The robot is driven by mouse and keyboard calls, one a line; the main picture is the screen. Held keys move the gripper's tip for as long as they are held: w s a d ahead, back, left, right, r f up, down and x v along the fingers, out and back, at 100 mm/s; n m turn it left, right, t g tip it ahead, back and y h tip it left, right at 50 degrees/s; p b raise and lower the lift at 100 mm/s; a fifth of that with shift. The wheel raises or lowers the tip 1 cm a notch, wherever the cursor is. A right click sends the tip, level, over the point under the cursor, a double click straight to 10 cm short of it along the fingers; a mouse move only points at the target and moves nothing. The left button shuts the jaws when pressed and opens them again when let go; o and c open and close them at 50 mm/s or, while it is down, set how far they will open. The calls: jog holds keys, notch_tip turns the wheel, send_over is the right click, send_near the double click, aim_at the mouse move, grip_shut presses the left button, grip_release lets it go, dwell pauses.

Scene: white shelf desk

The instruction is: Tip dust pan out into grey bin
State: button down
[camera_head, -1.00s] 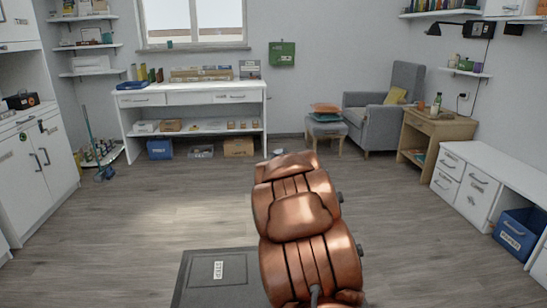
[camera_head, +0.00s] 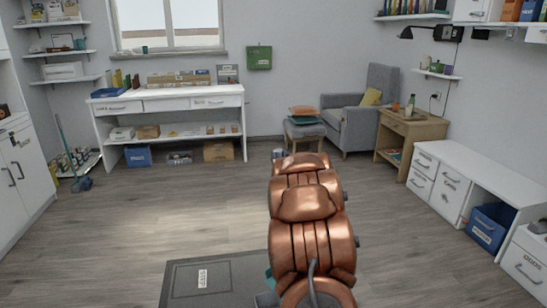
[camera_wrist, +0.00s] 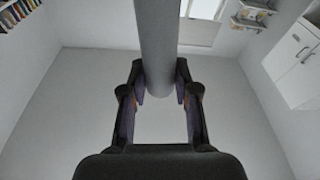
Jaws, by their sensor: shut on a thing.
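In the wrist view my gripper (camera_wrist: 160,100) is shut on a thick grey round bar (camera_wrist: 158,45), apparently the dust pan's handle. The bar runs up out of the top of that view, so the pan and any contents are out of sight there. In the head view my copper-coloured arm hides the gripper. A small teal edge (camera_head: 269,273) shows left of the arm, possibly part of the held dust pan. A small grey container (camera_head: 278,155) stands on the floor by the stool, partly hidden by my arm; I cannot tell surely whether it is the grey bin.
A dark grey slab marked STEP (camera_head: 230,277) lies on the floor left of my arm. A white desk (camera_head: 170,106) stands at the back, an armchair (camera_head: 350,125) and stool (camera_head: 303,131) at back right. White drawers (camera_head: 455,180) line the right. The floor (camera_head: 150,220) between is clear.

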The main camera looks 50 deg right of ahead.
jog(key=s+d+r+m+p, duration=0.1)
jog(key=d+r+p, duration=0.1)
jog(key=d+p, duration=0.3)
jog(key=shift+d+r+g, duration=0.2)
jog(key=shift+d+g, duration=0.2)
jog(key=shift+d, duration=0.85)
